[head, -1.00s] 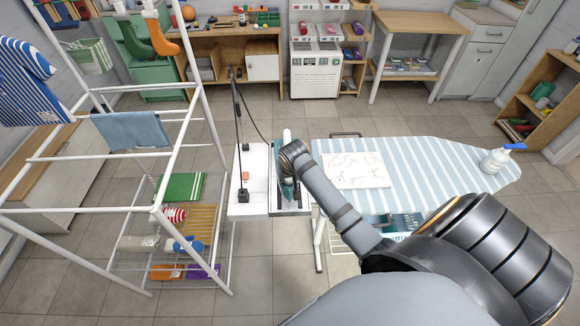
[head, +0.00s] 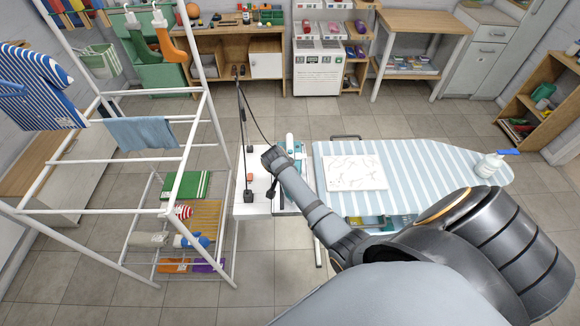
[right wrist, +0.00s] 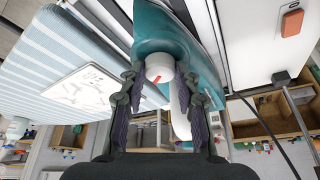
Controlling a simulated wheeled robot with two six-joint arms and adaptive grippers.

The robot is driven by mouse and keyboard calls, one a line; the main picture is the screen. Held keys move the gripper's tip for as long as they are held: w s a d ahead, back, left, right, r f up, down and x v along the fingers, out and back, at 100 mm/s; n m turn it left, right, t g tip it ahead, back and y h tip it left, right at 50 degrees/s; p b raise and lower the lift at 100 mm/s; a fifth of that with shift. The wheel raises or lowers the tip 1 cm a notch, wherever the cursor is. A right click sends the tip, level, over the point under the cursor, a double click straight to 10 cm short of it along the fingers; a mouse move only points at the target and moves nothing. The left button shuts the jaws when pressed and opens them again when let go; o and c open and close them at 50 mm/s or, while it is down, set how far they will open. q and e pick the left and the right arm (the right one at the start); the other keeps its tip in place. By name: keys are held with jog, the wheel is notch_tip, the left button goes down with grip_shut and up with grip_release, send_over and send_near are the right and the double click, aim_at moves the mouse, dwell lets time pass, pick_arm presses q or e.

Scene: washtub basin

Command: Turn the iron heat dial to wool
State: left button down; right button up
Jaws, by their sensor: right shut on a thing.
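The iron (right wrist: 178,32) has a teal body and a white handle (right wrist: 181,108); in the head view only parts of it (head: 290,143) show behind my right arm, at the left end of the ironing board. Its round white heat dial (right wrist: 159,66) carries a red pointer mark. My right gripper (right wrist: 163,84) has its dark fingers on either side of the dial and is shut on it. In the head view the right gripper (head: 272,189) is small and dark. Dial markings are not readable. My left gripper is not in view.
The striped ironing board (head: 440,165) holds a white patterned sheet (head: 354,172) and a spray bottle (head: 490,164). A white surface (head: 253,208) with a red-orange switch (right wrist: 292,22) and an upright cord pole lies left of the iron. A drying rack (head: 150,212) stands farther left.

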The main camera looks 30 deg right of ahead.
dwell(0.5)
jog(key=o, duration=0.9)
jog(key=shift+r, duration=0.1)
jog(key=v, duration=1.1)
jog(key=shift+a+r, duration=0.15)
jog(key=shift+r, duration=0.2)
